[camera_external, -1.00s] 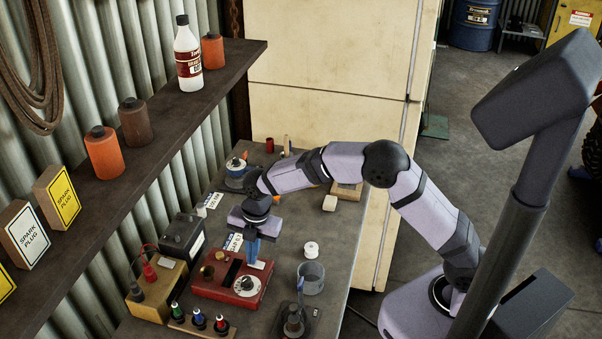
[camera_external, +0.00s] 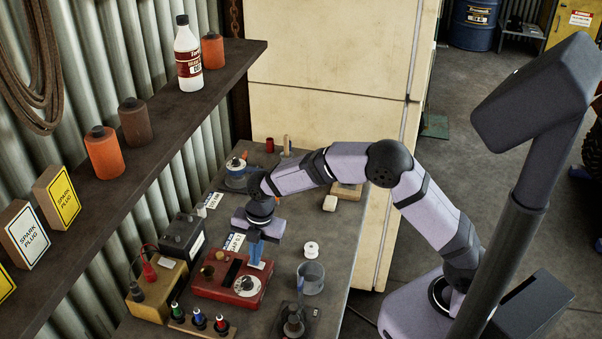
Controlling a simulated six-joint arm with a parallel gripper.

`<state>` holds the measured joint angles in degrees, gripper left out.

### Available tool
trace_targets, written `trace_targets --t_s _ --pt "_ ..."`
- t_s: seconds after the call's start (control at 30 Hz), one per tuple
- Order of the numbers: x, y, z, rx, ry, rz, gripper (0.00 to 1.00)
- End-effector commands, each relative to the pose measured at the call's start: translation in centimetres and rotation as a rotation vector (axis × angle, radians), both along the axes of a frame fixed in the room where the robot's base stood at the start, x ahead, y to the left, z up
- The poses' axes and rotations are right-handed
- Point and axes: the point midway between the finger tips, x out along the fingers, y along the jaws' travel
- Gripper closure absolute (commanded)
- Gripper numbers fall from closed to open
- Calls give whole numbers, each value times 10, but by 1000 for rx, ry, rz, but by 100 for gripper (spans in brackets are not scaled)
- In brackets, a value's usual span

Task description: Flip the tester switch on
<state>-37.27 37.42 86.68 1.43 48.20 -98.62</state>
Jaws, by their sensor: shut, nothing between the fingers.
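The tester is a red box (camera_external: 212,289) on the bench, with a round white dial (camera_external: 248,290) on its right part, a dark panel and brass-coloured posts on its left part. My gripper (camera_external: 256,262) is shut and points down at the back right part of the tester's top, just behind the dial. Its blue fingers hide what lies behind them. I cannot make out the switch or its position, and I cannot tell whether the fingertips touch the tester.
A yellow box with leads (camera_external: 155,289) and a black battery (camera_external: 183,239) stand left of the tester. A grey cup (camera_external: 310,277) and a white spool (camera_external: 311,249) are to its right. Coloured screw-top posts (camera_external: 199,318) are in front. A shelf (camera_external: 160,130) overhangs the left.

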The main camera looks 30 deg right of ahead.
Motion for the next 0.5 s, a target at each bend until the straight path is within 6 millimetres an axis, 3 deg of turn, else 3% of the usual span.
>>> trace_targets --t_s 0.5 --pt "-3 -3 2 1 -1 0 100"
